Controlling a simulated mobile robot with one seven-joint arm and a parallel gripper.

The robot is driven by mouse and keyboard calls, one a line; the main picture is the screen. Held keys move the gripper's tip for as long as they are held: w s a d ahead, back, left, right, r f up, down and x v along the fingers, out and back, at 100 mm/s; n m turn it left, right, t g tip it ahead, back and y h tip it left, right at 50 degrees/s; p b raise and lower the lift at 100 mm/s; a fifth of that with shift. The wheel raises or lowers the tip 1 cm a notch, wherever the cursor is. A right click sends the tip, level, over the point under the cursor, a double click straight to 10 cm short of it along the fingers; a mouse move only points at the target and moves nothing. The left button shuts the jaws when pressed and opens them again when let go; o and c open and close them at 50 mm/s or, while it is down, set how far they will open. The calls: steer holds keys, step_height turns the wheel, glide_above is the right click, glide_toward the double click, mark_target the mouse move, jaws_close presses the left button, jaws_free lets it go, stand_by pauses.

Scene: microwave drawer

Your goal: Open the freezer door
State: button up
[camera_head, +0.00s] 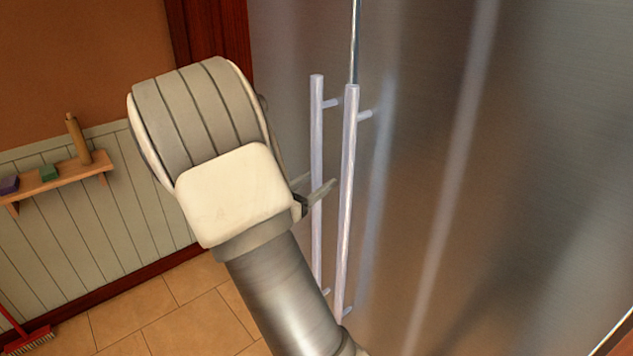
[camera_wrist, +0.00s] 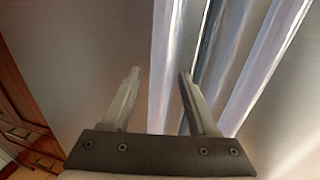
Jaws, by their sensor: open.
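The steel double-door fridge-freezer fills much of the head view, with its left door (camera_head: 285,60) and right door (camera_head: 520,150) meeting at a vertical seam. Each door has a long upright bar handle: the left handle (camera_head: 317,130) and the right handle (camera_head: 349,150). Which door is the freezer's is not marked. My gripper (camera_wrist: 160,85) is open, and the left handle (camera_wrist: 163,45) shows between its fingers in the wrist view. The right handle (camera_wrist: 265,70) lies right of both fingers. I cannot tell whether a finger touches the left handle. Both doors look shut.
A wooden wall shelf (camera_head: 55,180) with small items hangs at the left. A red broom (camera_head: 30,335) is on the tiled floor (camera_head: 170,310) at lower left. Wooden cabinets (camera_wrist: 25,115) show at the left of the wrist view.

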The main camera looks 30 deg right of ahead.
jaws_close()
stand_by(1.4)
